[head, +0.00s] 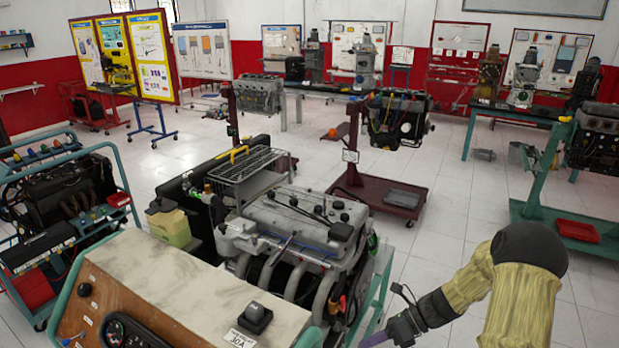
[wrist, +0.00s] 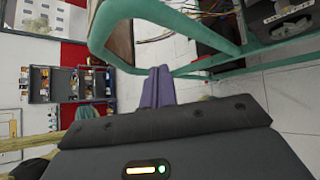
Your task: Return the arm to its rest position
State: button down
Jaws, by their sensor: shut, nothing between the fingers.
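My gripper (head: 375,340) is at the lower right of the head view, at the end of my tan-sleeved arm, beside the right side of the nearest engine trainer. In the wrist view its purple fingers (wrist: 158,88) are together with nothing between them. The arm is bent at a dark round joint, with the forearm pointing down and left. In the wrist view a teal frame tube (wrist: 150,12) of a trainer stands just beyond the fingertips. I cannot tell the exact gap to it.
The near engine trainer (head: 300,225) has a wooden control panel (head: 160,280) with a 30A label. Another trainer (head: 62,205) stands at left. A red engine stand (head: 375,200) and a teal stand (head: 570,225) stand farther off. White floor (head: 455,200) is clear between them.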

jog(key=s+r+n+t+h, duration=0.2)
jog(key=s+r+n+h, duration=0.4)
jog(key=n, duration=0.7)
jog(key=s+r+n+t+h, duration=0.2)
jog(key=s+r+n+h, duration=0.3)
jog(key=n, duration=0.8)
jog(key=shift+s+d+r+n+h, duration=0.3)
jog(key=shift+s+r+h, duration=0.1)
jog(key=shift+s+r, duration=0.15)
